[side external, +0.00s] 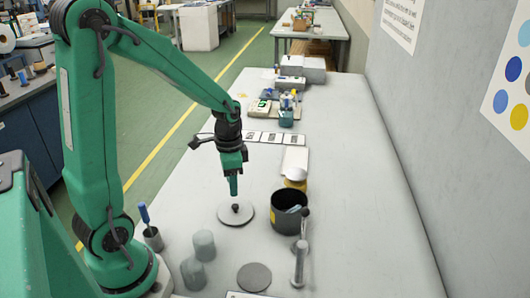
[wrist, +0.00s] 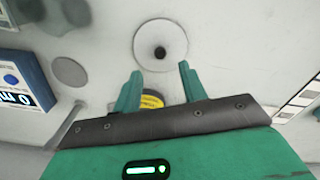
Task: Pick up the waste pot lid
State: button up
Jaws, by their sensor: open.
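The waste pot lid (side external: 225,219) is a flat, pale grey disc with a dark round knob in its middle, lying flat on the table. It also shows in the wrist view (wrist: 143,58), with the knob at its centre. My gripper (side external: 233,193) points down just above the lid, close to the knob. In the wrist view my gripper (wrist: 160,68) has its two green fingers apart with nothing held between them, and the knob lies beyond their tips. A dark open pot (side external: 289,225) stands right of the lid with something pale blue inside.
A grey disc (side external: 254,277) lies nearer the camera. Two translucent grey cylinders (side external: 197,258) and a cup with a blue-handled tool (side external: 152,238) stand left. A metal post (side external: 299,263) stands in front of the pot. The wall borders the table's right side.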

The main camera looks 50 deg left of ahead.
aim_at(235, 206)
jog(key=shift+f, duration=0.1)
jog(key=shift+f, duration=1.2)
jog(key=shift+f, duration=0.1)
jog(key=shift+f, duration=2.5)
grip_shut()
